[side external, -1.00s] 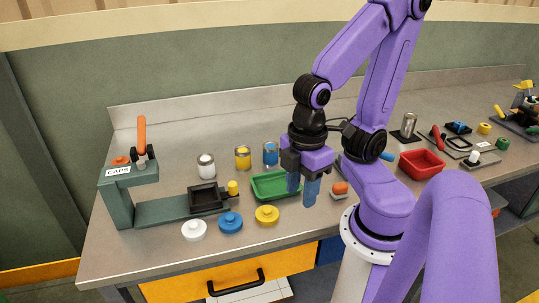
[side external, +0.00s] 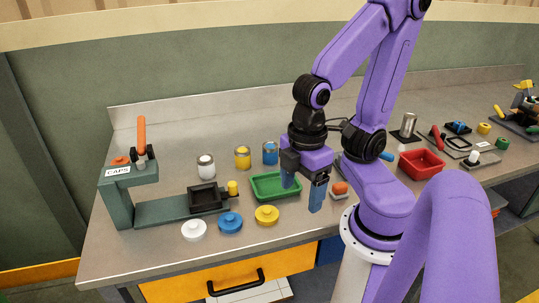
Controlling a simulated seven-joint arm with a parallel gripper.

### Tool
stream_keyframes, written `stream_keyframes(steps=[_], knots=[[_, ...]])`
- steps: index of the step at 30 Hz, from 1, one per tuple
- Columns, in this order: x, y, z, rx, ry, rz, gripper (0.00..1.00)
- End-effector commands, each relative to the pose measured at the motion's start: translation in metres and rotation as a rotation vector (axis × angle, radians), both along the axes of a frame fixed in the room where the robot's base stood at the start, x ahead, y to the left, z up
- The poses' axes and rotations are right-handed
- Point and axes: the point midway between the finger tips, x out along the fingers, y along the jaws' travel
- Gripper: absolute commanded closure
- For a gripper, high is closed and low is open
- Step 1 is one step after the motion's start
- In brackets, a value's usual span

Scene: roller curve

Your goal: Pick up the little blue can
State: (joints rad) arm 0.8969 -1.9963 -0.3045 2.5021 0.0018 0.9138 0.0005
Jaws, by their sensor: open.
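The little blue can (side external: 270,153) stands upright at the back of the bench, blue with a grey rim, just behind the green tray (side external: 276,187). My gripper (side external: 302,194) points down with its two blue fingers apart and nothing between them. It hangs over the right end of the green tray, to the right of the blue can and nearer the camera. The can is not touched and is in clear view.
A yellow can (side external: 243,158) and a white can (side external: 206,167) stand left of the blue one. White, blue and yellow lids (side external: 267,214) lie in front. A green press (side external: 128,190) stands at left. A red tray (side external: 421,163) is at right.

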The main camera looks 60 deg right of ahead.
Motion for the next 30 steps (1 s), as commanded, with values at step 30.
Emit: stream_keyframes(steps=[30], knots=[[0.136,-0.053,0.024,-0.001,0.018,-1.175,0.19]])
